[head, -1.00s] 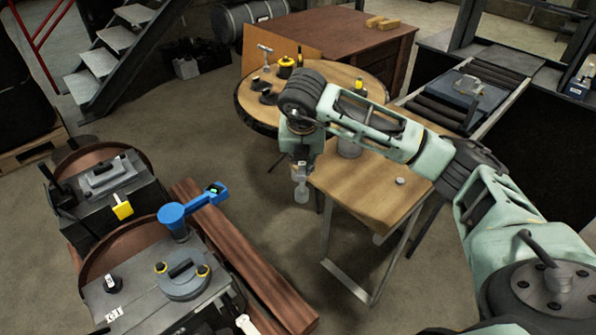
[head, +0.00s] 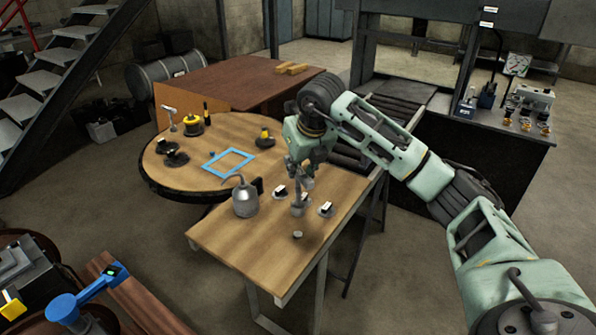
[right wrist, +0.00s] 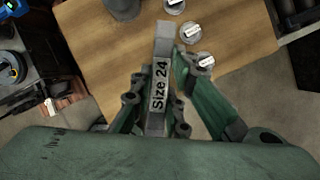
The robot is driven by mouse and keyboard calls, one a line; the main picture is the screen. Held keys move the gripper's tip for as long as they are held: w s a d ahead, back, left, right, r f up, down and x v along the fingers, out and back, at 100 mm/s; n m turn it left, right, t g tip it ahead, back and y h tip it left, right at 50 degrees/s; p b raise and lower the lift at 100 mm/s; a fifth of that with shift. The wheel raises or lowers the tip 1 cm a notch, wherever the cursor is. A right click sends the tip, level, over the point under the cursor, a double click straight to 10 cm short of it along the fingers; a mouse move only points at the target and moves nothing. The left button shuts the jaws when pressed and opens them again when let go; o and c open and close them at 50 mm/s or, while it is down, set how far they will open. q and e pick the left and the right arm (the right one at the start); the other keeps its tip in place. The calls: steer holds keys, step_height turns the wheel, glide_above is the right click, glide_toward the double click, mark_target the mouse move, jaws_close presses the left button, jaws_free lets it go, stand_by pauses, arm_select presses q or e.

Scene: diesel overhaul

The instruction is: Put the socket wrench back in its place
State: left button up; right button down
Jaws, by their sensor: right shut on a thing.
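My right gripper (head: 302,176) is above the wooden bench, pointing down. It is shut on the socket wrench, a grey metal bar marked "Size 24" (right wrist: 160,85) in the right wrist view. In the head view the wrench's grey lower part (head: 298,207) hangs below the fingers, in front of the labelled discs; I cannot tell if it touches the bench. A blue square outline (head: 226,172) lies on the round table, left of and beyond the gripper. My left gripper is not in view.
Small labelled discs (head: 326,209) and a grey oil can (head: 245,200) stand on the bench (head: 245,245). The round table (head: 200,187) carries a T-handled tool (head: 171,118), a yellow-black item (head: 193,125) and dark round parts. A roller conveyor (head: 400,105) lies behind my arm.

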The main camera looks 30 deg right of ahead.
mark_target(299, 195)
steer(key=shift+a+f, duration=0.1)
steer(key=shift+f, duration=0.4)
step_height(299, 195, down, 5)
steer(key=b, duration=0.4)
steer(key=shift+f, duration=0.2)
steer(key=shift+f+b, duration=0.35)
steer(key=shift+f+b, duration=0.85)
steer(key=shift+f, duration=0.3)
steer(key=c, duration=1.6)
jaws_free()
steer(key=shift+o, duration=0.3)
